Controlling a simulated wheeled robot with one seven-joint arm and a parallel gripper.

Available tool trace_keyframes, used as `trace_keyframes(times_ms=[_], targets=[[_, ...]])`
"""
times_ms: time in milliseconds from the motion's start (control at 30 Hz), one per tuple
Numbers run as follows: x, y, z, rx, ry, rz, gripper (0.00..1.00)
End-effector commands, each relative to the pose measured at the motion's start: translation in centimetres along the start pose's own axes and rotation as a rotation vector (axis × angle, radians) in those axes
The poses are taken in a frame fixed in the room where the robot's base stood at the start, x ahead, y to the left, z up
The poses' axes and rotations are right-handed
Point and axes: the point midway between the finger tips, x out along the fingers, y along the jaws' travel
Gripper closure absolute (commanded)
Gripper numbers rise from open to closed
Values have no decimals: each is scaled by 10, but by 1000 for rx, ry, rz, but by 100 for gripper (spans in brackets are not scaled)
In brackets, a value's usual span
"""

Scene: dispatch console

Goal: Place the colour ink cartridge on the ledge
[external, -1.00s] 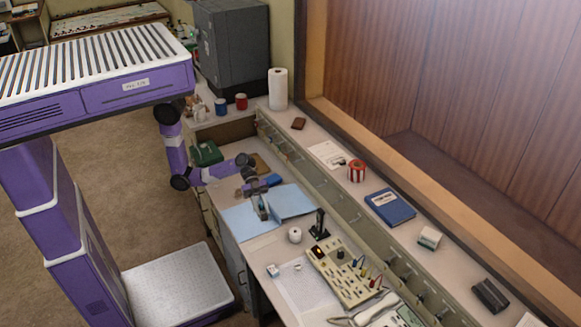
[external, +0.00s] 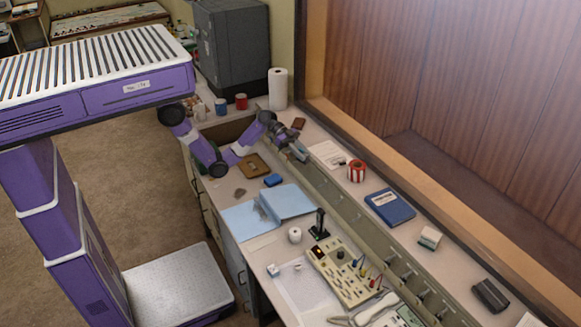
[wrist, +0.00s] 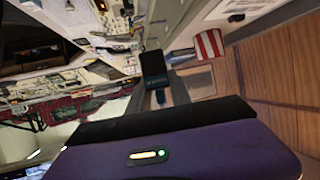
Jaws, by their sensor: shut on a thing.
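My gripper (external: 299,153) is at the back of the desk, beside the inner edge of the ledge (external: 460,268). It appears to be in the air. It is shut on a small dark thing, which I take to be the colour ink cartridge; it shows in the wrist view as a dark block (wrist: 153,63). In the external view the cartridge is too small, and too mixed with the fingers, to make out clearly. The ledge is a long raised shelf along the window.
The ledge holds a brown wallet (external: 298,123), papers (external: 327,154), a red-striped tub (external: 357,171), a blue book (external: 390,207), a small box (external: 430,237) and a black block (external: 490,295). A paper roll (external: 278,89) stands at the far end. A blue folder (external: 290,202) lies on the desk.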

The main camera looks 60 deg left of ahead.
Motion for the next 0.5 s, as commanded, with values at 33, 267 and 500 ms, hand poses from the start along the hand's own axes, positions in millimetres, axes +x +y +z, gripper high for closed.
trace_keyframes(times_ms=[33, 267, 500], targets=[[-14, -25, -7, -10, 2, -37, 100], [-82, -113, -32, -69, 2, -178, 100], [-165, -189, -55, -129, 1, -324, 100]])
